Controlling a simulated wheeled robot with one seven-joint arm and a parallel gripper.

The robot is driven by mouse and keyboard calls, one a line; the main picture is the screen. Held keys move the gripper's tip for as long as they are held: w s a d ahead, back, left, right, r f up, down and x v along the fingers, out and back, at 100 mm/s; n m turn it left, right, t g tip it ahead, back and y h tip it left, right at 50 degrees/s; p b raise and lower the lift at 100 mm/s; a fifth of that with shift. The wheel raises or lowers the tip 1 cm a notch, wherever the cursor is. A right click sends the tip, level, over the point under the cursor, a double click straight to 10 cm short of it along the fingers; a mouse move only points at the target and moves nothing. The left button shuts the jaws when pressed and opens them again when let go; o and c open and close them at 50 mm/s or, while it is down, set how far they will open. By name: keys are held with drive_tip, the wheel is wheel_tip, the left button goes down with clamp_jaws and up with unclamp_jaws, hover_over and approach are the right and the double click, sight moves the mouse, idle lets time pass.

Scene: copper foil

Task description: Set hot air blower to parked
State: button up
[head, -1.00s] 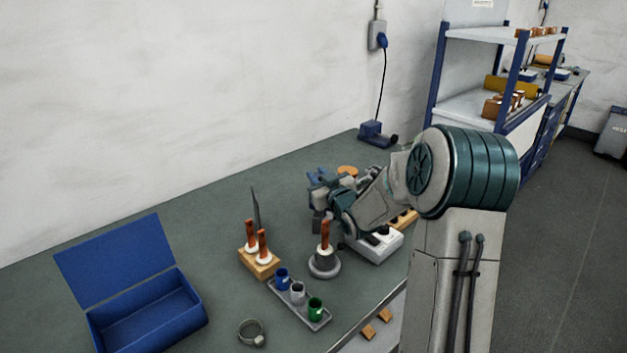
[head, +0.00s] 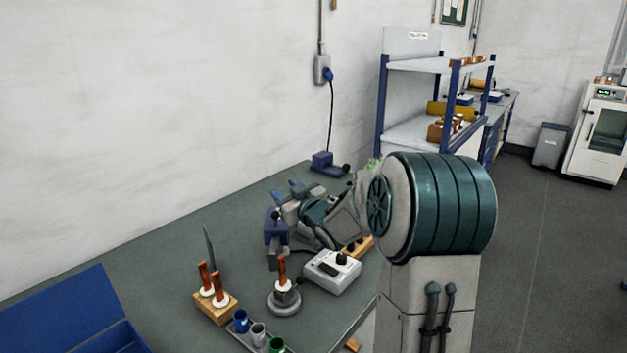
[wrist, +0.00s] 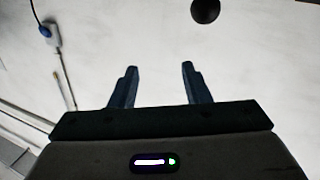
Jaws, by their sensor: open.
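A blue device with a black nozzle-like end (head: 325,164) lies on the far corner of the bench by the wall. A black cable runs from it up to a wall socket; it may be the hot air blower, but I cannot tell for sure. A blue upright piece with a grey lower part (head: 276,235) stands nearer, partly behind my gripper; what it is is unclear. My gripper (head: 306,187) is over the bench, between these two in the picture, with its fingers up. In the wrist view its fingers (wrist: 158,85) are apart with nothing between them.
A white box with a black knob (head: 332,272), a copper-coloured tool in a round grey stand (head: 284,300), a wooden block with handled tools (head: 216,308), a tray of small cups (head: 240,338) and a blue open box (head: 65,310) occupy the bench.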

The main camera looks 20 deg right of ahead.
drive_tip(key=s+d+r, duration=0.4)
drive_tip(key=d, duration=0.2)
drive_tip(key=shift+s+r, duration=0.2)
drive_tip(key=shift+r, duration=0.1)
